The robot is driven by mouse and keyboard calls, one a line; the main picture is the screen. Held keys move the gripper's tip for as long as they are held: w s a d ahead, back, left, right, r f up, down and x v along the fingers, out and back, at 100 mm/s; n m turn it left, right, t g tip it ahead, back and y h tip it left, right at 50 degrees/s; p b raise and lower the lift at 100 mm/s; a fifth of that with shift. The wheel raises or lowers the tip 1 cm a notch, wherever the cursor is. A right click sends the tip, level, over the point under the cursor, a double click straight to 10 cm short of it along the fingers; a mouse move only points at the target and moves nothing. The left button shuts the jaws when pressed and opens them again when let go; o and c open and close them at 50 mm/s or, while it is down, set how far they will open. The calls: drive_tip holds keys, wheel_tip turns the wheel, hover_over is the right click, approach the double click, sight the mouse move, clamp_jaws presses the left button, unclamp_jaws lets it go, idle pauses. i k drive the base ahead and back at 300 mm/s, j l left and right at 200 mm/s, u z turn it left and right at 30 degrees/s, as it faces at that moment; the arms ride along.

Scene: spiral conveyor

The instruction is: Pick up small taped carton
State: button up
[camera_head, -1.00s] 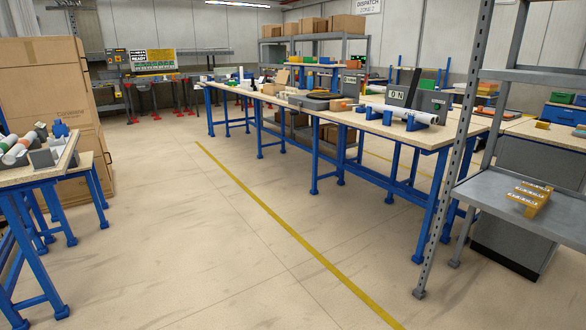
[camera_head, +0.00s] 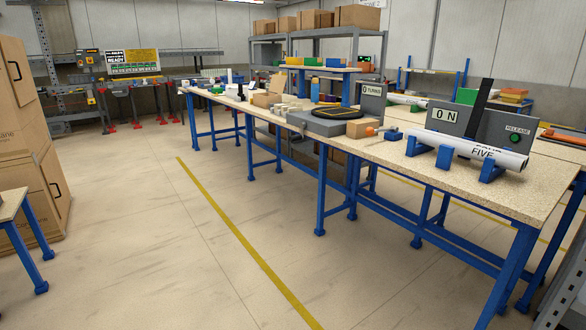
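No carton with clearly visible tape can be made out from here. A small brown box (camera_head: 357,129) sits on the long workbench (camera_head: 440,185), beside a grey unit with a round black top (camera_head: 338,113). Another small brown box (camera_head: 266,99) stands farther back on the same bench, among small pale items. Both are too small to tell whether they carry tape. My gripper is not in view.
A white roll marked FIVE (camera_head: 470,150) rests on blue stands at the bench's near end, by a grey panel (camera_head: 505,130). Large cartons (camera_head: 30,130) stand at left. Shelving with brown boxes (camera_head: 355,16) is behind. Floor left of the bench is clear.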

sight(355, 129)
drive_tip(key=i, duration=2.15)
